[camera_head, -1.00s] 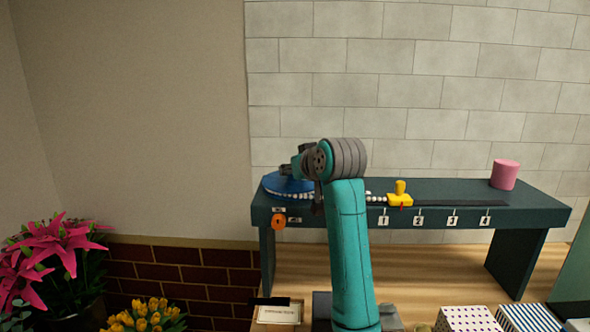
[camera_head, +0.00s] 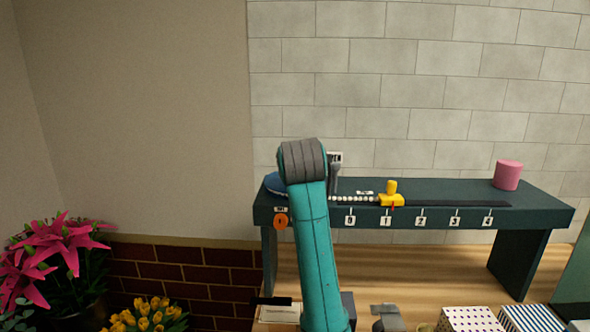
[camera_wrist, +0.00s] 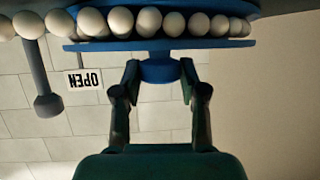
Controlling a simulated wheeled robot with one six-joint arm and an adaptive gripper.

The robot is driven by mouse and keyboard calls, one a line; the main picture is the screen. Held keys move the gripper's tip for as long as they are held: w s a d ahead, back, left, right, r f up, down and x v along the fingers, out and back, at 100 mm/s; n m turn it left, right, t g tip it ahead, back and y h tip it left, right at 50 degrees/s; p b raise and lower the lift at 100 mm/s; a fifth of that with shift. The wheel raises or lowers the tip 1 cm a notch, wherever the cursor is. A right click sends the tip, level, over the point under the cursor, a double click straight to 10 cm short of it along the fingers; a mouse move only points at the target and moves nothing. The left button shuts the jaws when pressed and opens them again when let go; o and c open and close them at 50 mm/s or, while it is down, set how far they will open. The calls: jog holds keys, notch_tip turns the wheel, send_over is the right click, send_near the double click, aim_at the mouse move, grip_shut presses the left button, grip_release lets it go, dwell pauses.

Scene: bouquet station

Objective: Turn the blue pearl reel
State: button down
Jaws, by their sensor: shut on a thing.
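The blue pearl reel (camera_head: 273,184) sits at the left end of the dark bench, mostly hidden behind my arm in the head view. In the wrist view, the blue reel (camera_wrist: 228,43) has white pearls around it and a blue knob (camera_wrist: 160,71). My gripper (camera_wrist: 159,76) is shut on this knob, one finger on each side. In the head view my gripper is hidden behind my arm. A string of white pearls (camera_head: 352,198) runs right to a yellow slider (camera_head: 391,200). Its red pointer is just right of mark 1.
A grey lever (camera_head: 334,184) stands beside the pearl string; the wrist view shows an OPEN sign (camera_wrist: 83,80) near it. A pink cylinder (camera_head: 507,175) stands at the bench's right end. Flowers (camera_head: 55,252) stand at left.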

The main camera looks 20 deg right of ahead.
jog(key=c, duration=0.6)
grip_release()
jog(key=v, duration=1.2)
